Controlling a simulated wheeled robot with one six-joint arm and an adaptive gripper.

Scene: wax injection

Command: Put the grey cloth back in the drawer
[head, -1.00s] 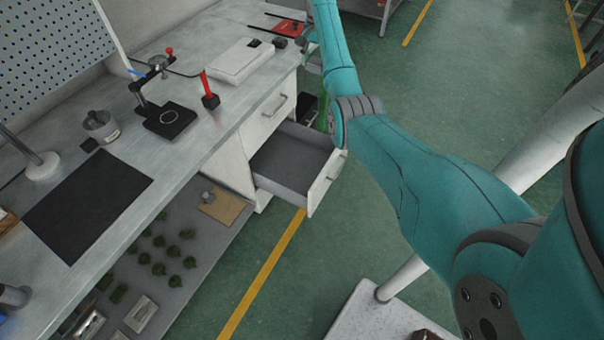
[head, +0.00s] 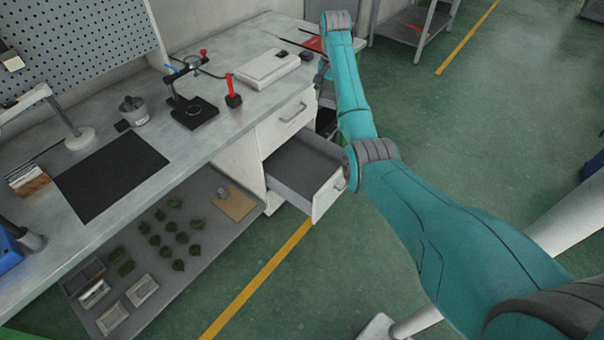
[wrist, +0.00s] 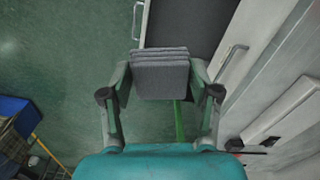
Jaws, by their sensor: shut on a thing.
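In the wrist view my gripper (wrist: 160,85) is shut on the folded grey cloth (wrist: 161,76), with one finger at each side of it. The cloth is held over the green floor, close to the open drawer (wrist: 178,22) at the top of the picture. In the head view the drawer (head: 330,196) is pulled out of the white cabinet, and its grey inside looks empty. My gripper and the cloth are hidden in the head view.
A shut drawer (head: 292,118) is above the open one. The workbench (head: 222,130) carries a black mat (head: 110,175), a white box (head: 268,67) and a red-handled tool (head: 233,95). A lower shelf (head: 190,285) holds small green pieces.

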